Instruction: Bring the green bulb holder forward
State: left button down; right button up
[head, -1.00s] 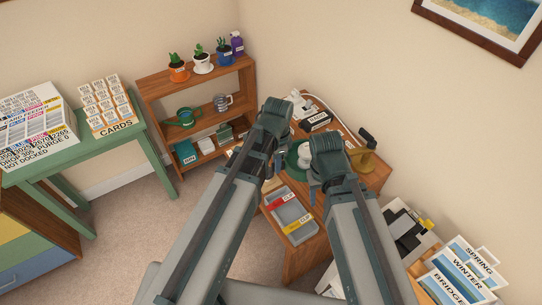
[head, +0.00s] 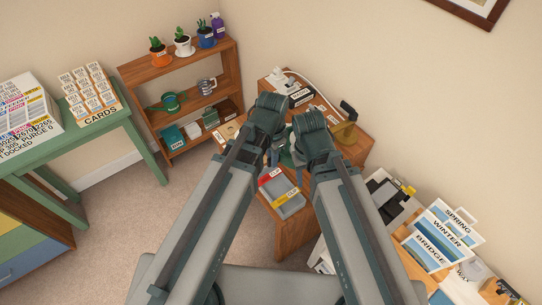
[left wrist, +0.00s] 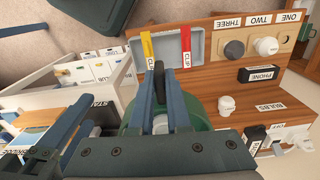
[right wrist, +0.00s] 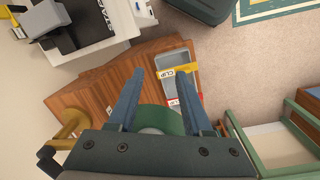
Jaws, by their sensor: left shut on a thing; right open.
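The green bulb holder (right wrist: 160,117) is a round green piece with a pale white middle, on the wooden desk (head: 291,238). Only a sliver of it (head: 286,158) shows between my arms in the head view. In the left wrist view its green rim (left wrist: 131,117) is largely behind my fingers. I cannot tell whether the holder touches the desk.
A grey tray with red and yellow clip tags (head: 281,193) lies at the desk's front. A white bulb (left wrist: 226,105) stands by the BULBS label. A brass lamp (right wrist: 72,122) stands beside my right gripper.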

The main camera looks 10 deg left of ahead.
pick_arm(q)
jog(key=c, duration=0.9)
grip_release()
notch_tip(320, 180, up, 14)
jog(key=p, duration=1.4)
jog(key=shift+f, duration=0.1)
jog(key=shift+s+a+f+n+y+b, duration=0.2)
jog(key=shift+s+f+n+b, duration=0.85)
jog(key=shift+f+b, duration=1.7)
jog(key=shift+s+a+f+n+y+b, duration=0.15)
jog(key=shift+s+f+n+b, duration=0.85)
jog(key=shift+f+b, duration=1.75)
jog(key=shift+s+a+f+n+y+b, duration=0.2)
jog(key=shift+s+f+n+b, duration=0.85)
jog(key=shift+f+b, duration=1.7)
